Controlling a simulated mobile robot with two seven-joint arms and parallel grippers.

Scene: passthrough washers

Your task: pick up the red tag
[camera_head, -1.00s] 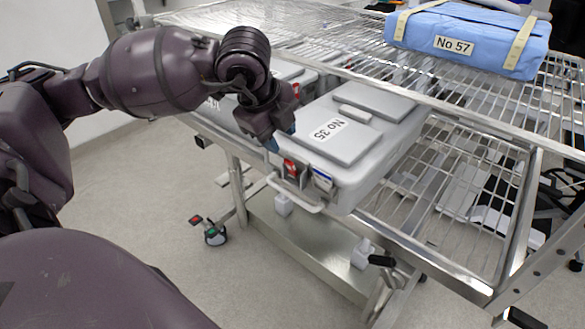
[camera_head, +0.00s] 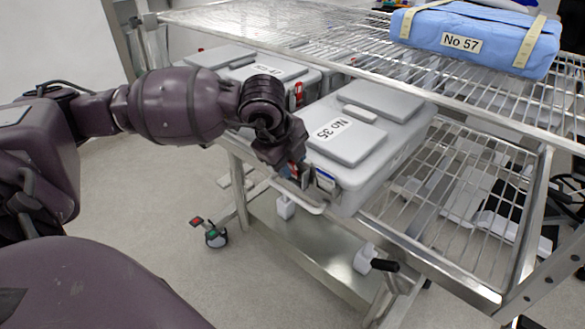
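The grey case labelled No 35 (camera_head: 392,150) lies on the wire-shelf cart, its handle end facing me. A red tag (camera_head: 293,169) is on its front face, left of a blue-and-white tag (camera_head: 325,181). My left gripper (camera_head: 295,174) is at the front of the case, right at the red tag, and its fingers hide most of it. A little red shows between the fingers. I cannot tell whether they are apart from the tag or closed on it. My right gripper is not in view.
Other grey cases (camera_head: 268,70) stand behind, one with another red tag (camera_head: 298,93). A blue wrapped pack labelled No 57 (camera_head: 478,38) lies on the upper wire shelf (camera_head: 345,62). The lower wire shelf (camera_head: 455,190) has bare room right of the case. Floor at left is clear.

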